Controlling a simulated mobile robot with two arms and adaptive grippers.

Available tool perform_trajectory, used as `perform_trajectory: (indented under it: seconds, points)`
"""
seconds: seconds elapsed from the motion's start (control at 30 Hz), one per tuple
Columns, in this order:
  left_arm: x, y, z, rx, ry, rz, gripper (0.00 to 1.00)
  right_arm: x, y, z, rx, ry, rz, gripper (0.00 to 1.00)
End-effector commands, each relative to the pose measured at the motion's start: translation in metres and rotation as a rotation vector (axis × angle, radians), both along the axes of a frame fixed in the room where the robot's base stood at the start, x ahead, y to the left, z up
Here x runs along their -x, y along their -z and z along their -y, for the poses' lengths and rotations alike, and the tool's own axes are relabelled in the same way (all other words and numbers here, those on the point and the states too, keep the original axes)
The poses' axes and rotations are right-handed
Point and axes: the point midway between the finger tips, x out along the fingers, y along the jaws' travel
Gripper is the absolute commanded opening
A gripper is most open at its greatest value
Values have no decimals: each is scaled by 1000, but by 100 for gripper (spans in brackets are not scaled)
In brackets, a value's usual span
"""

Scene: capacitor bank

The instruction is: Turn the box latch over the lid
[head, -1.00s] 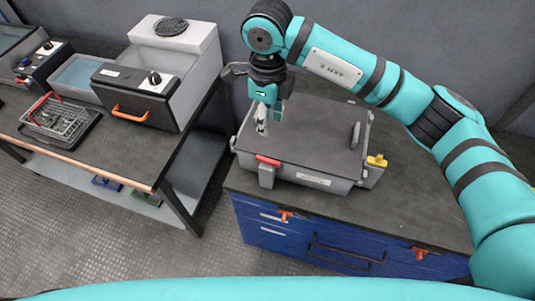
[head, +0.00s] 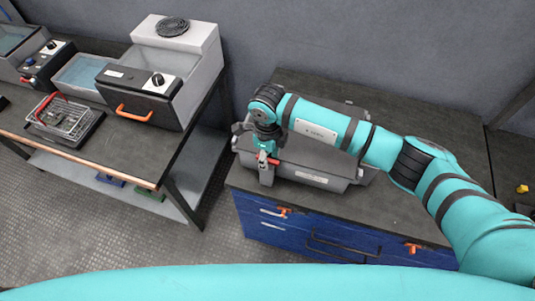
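The grey box (head: 312,172) stands on the workbench, its lid mostly hidden behind my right arm. The red-ended box latch (head: 274,161) is at the front left of the box, with a grey part (head: 266,176) hanging below it on the front wall. My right gripper (head: 266,155) points down at the latch, right above or touching it; I cannot tell which. Its fingers are small and partly hidden, so their opening is unclear. My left gripper is out of view.
The box stands on a dark worktop (head: 400,208) above blue drawers (head: 340,240) with orange-red catches. A small yellow object (head: 522,188) lies at the far right. At left, another bench holds a wire basket (head: 62,118) and a grey tank (head: 150,92).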

Motion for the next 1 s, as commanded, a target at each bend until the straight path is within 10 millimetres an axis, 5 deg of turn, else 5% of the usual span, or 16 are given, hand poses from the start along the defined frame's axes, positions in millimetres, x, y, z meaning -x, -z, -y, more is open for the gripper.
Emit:
perform_trajectory:
  seconds: [0.17, 0.43, 1.0]
  points:
    - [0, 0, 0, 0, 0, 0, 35, 0, 0, 0, 0, 0, 0, 33]
    - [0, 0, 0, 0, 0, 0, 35, 0, 0, 0, 0, 0, -1, 0]
    - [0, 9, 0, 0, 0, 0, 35, 0, 1, 0, 1, 105, 0, 0]
